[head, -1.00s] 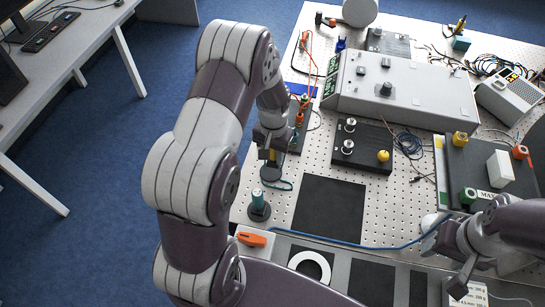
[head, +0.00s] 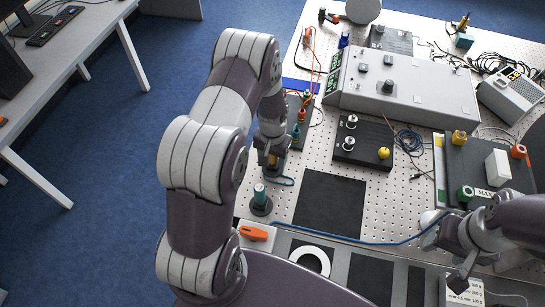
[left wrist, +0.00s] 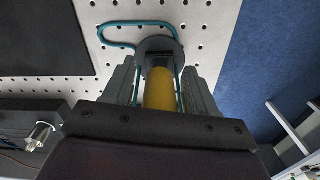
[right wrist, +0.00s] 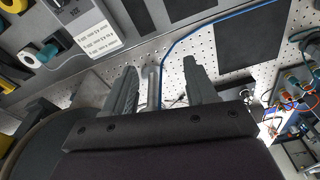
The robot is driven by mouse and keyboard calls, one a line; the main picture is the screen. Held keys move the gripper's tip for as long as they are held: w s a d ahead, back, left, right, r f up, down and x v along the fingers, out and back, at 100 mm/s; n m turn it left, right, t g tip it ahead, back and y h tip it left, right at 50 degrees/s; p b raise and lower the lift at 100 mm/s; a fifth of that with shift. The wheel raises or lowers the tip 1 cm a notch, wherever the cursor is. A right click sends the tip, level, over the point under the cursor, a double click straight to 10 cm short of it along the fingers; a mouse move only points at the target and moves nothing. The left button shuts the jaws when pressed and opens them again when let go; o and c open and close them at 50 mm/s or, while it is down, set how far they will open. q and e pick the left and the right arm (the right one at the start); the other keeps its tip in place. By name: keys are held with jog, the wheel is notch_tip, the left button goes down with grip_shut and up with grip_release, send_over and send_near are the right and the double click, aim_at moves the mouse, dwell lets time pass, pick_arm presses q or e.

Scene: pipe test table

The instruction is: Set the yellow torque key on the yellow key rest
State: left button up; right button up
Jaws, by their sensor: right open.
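The yellow torque key (left wrist: 160,88) stands upright between the open fingers of my left gripper (left wrist: 162,75) in the left wrist view. A dark round base (left wrist: 158,46) with a teal loop shows at its far end. I cannot tell whether the round base is the yellow key rest or part of the key. My right gripper (head: 460,280) is open at the front right; it also shows in the right wrist view (right wrist: 160,75).
A teal-topped piece (head: 260,194) on a dark round foot stands just in front of my left gripper. A black box (head: 366,141) with silver knobs and a yellow knob (head: 384,153) is to the right. A bare black mat (head: 330,203) lies between. A blue cable (head: 370,242) crosses the front.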

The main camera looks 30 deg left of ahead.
pick_arm(q)
jog(key=shift+r, duration=0.15)
jog(key=shift+w+r, duration=0.1)
jog(key=shift+r, duration=0.1)
notch_tip(320, 180, up, 11)
jog(key=b, duration=0.3)
jog(key=s+d+b, duration=0.1)
jog(key=s+d, duration=0.3)
jog(key=s, duration=0.2)
jog(key=s+d+r+t+b, duration=0.1)
jog(key=s+d, duration=0.3)
jog(key=s, duration=0.3)
jog(key=shift+s+d+r+m, duration=0.15)
jog(key=shift+s+r+m, duration=0.15)
jog(key=shift+m, duration=0.1)
jog(key=shift+f, duration=0.1)
